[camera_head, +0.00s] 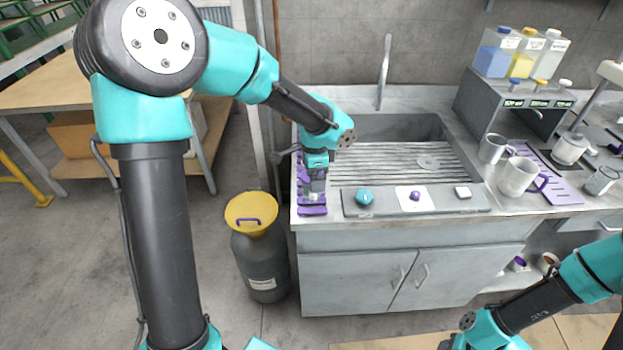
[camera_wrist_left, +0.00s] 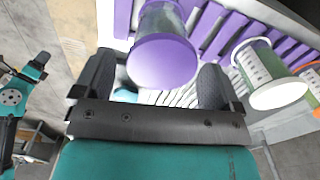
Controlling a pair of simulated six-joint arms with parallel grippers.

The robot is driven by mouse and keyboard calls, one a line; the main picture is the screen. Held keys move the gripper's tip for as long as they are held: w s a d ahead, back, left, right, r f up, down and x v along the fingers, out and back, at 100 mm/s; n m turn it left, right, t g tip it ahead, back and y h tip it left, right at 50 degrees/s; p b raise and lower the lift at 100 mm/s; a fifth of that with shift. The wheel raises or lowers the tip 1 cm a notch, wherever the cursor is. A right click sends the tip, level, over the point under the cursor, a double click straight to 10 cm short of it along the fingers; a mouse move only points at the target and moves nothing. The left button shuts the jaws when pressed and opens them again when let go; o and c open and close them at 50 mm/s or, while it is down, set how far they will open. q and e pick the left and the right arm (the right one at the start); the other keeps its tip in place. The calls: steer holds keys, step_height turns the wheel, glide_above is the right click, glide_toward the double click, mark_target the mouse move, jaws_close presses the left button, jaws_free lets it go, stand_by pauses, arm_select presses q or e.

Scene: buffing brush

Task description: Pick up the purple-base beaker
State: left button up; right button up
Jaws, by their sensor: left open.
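The purple-base beaker (camera_wrist_left: 162,60) is a clear cylinder on a wide purple disc. In the left wrist view it sits between the two dark fingers of my left gripper (camera_wrist_left: 158,82), which are open on either side of it. I cannot tell if either finger touches it. In the head view my left gripper (camera_head: 316,180) points down over the purple rack (camera_head: 312,209) at the left end of the counter and hides much of what is there. My right gripper (camera_head: 447,343) is at the bottom edge, mostly cut off.
Beside it in the left wrist view are a white-base beaker (camera_wrist_left: 278,92) and an orange-base one (camera_wrist_left: 309,68). A grey panel (camera_head: 380,208) with knobs lies right of the rack, before the sink (camera_head: 400,165). A yellow-topped bin (camera_head: 262,262) stands on the floor left of the counter.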

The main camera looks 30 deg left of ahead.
arm_select(q)
step_height(320, 180, down, 4)
steer(key=shift+a+r, duration=0.1)
steer(key=shift+r, duration=0.05)
steer(key=shift+c, duration=0.5)
steer(key=c, duration=0.9)
steer(key=shift+o, duration=0.2)
steer(key=shift+r, duration=0.15)
steer(key=shift+r, duration=1.5)
steer(key=shift+s+r, duration=0.2)
steer(key=shift+s, duration=0.1)
steer(key=s+d, duration=0.2)
steer(key=s, duration=0.2)
steer(key=s+d+r, duration=0.1)
steer(key=s+d, duration=0.2)
steer(key=s, duration=0.2)
steer(key=s+d, duration=0.2)
steer(key=s, duration=0.2)
steer(key=shift+s+d+r, duration=0.15)
steer(key=shift+s, duration=0.25)
